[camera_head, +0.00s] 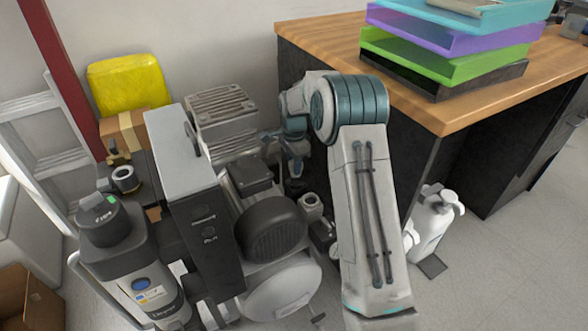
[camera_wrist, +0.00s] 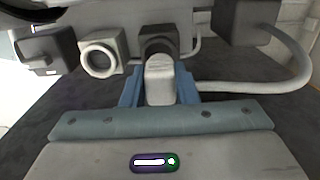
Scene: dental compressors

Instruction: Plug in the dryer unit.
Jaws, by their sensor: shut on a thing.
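My gripper (camera_wrist: 160,92) is shut on a light grey plug (camera_wrist: 160,78), with a blue finger on each side of it. The plug points away from the wrist at a dark socket-like fitting (camera_wrist: 160,42). I cannot tell whether the plug touches or enters it. A pale cable (camera_wrist: 262,86) curves away to the right of the plug. In the head view my gripper (camera_head: 294,166) is low behind the compressor, beside the desk, and the plug cannot be made out. The compressor assembly (camera_head: 272,226) stands on the floor; which part is the dryer unit is unclear.
A round-mouthed fitting (camera_wrist: 101,57) and a dark box (camera_wrist: 48,54) sit left of the plug. The wooden desk (camera_head: 448,115) with stacked trays (camera_head: 450,45) stands close on the right. A yellow container (camera_head: 128,82) is behind. A white bottle (camera_head: 432,222) stands beside the desk.

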